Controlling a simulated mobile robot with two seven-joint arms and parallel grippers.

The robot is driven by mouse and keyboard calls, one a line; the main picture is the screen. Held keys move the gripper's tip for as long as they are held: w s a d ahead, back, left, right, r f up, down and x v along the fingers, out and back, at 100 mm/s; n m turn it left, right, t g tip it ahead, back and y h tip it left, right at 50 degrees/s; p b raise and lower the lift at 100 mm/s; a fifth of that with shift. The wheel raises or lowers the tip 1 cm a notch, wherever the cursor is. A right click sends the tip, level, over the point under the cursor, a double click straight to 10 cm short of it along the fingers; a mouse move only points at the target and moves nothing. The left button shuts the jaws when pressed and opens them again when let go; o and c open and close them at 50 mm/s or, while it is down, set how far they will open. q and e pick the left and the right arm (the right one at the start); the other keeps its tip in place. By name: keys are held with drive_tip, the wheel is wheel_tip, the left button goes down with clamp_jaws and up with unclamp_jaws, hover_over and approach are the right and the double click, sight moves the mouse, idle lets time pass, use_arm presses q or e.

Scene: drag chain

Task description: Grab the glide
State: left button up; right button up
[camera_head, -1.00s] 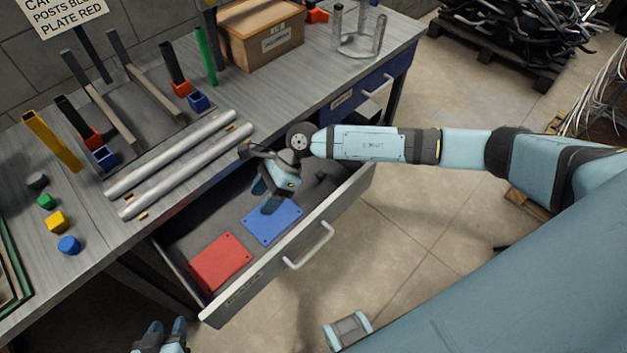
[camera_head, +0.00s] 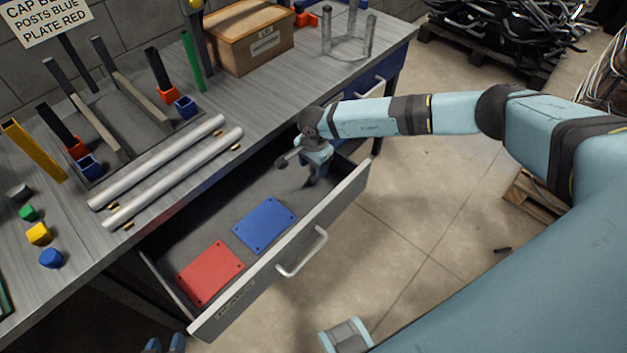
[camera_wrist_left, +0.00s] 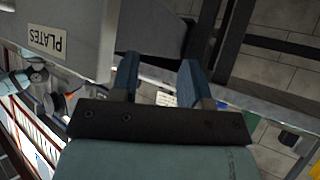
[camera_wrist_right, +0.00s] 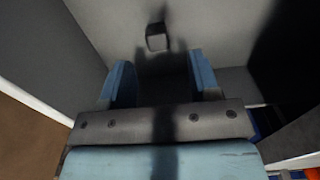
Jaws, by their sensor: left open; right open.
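A small dark block (camera_wrist_right: 157,37), which looks like the glide, lies on the light drawer floor in the right wrist view. It sits just beyond and between my right fingertips, apart from them. My right gripper (camera_wrist_right: 162,72) is open and empty. In the head view my right gripper (camera_head: 312,178) points down into the right end of the open drawer (camera_head: 200,243), and the block is hidden there or too dark to tell. My left gripper (camera_head: 165,344) shows only its fingertips at the bottom edge. In the left wrist view it (camera_wrist_left: 157,75) is open and empty near the drawer's PLATES label (camera_wrist_left: 47,42).
A red plate (camera_head: 210,272) and a blue plate (camera_head: 264,225) lie in the drawer left of my right gripper. The drawer front with its handle (camera_head: 302,252) stands on the near side. Two silver tubes (camera_head: 175,178) lie on the workbench.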

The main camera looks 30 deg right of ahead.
sight(315, 176)
drive_tip(key=f, duration=0.5)
drive_tip(key=shift+d+f, duration=0.2)
drive_tip(key=shift+f, duration=0.15)
drive_tip(key=c, duration=1)
